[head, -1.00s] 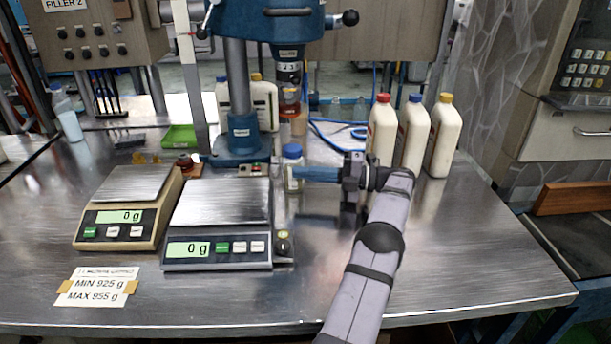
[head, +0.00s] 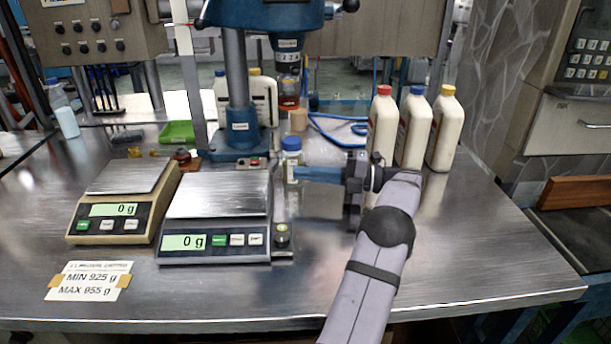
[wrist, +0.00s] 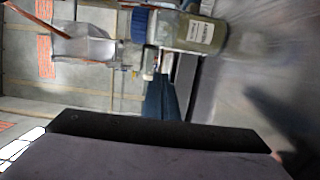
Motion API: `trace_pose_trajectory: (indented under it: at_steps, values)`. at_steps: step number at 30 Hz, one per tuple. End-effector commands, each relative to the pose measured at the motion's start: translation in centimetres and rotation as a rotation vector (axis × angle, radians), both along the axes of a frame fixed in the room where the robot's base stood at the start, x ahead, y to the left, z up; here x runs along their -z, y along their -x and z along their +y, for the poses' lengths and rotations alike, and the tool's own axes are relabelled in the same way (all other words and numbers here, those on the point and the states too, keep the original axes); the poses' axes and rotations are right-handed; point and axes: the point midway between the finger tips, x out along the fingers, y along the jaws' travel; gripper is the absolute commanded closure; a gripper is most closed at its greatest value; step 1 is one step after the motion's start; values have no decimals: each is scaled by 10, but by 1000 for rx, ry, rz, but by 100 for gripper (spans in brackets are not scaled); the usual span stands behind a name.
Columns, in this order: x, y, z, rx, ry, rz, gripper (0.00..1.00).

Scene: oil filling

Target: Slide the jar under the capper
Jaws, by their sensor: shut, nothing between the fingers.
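The jar (head: 292,172), clear with a white label and a blue cap, stands upright behind the right side of the dark scale in the head view. It also shows, turned sideways, at the top of the wrist view (wrist: 200,32). The capper (head: 287,62) is the blue column-mounted machine; its head hangs above and behind the jar. My gripper (head: 300,173) is shut with its blue fingers pointing left. The fingertips are at the jar's right side, not around it; I cannot tell whether they touch.
The dark scale (head: 216,244) and the beige scale (head: 110,224) stand front left, both reading 0 g. Several white bottles with coloured caps (head: 383,128) stand behind my gripper at right. A green tray (head: 178,133) lies back left. The right front tabletop is clear.

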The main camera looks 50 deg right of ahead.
Motion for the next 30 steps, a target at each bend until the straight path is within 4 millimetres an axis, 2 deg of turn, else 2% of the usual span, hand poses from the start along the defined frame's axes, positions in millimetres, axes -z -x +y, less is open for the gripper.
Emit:
trace_pose_trajectory:
  at_steps: [2, 17, 19, 30]
  values:
    - [3, 4, 4, 0, 1, -1, 100]
    - [0, 68, -39, 2, 3, -2, 100]
    - [-7, 69, -41, -1, -1, 0, 100]
    - [-5, 82, -50, 1, -1, 0, 100]
